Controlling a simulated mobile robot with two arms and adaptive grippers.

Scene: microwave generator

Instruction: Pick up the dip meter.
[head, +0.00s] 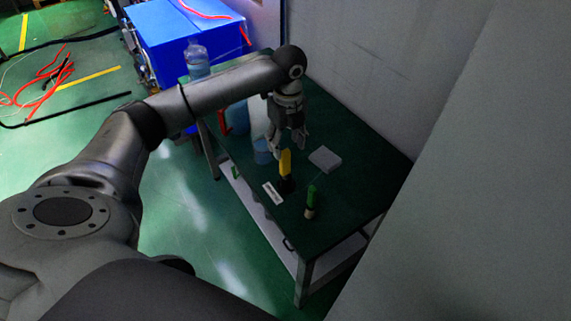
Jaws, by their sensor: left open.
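My left gripper (290,143) is open, pointing down over the dark green table (345,205). Just below its fingers stands an upright yellow object with a black lower part (285,163), which may be the dip meter; I cannot be sure of its identity. The gripper appears to be above or just behind it, and I cannot tell whether they touch. Nothing is clearly held. My right gripper is not in view.
A green object with a pale end (311,204), a flat white label-like piece (272,193), a light grey box (325,158) and a blue cup (262,152) are close by. A clear bottle (197,60) stands farther back. A grey wall (375,75) borders the table's right side.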

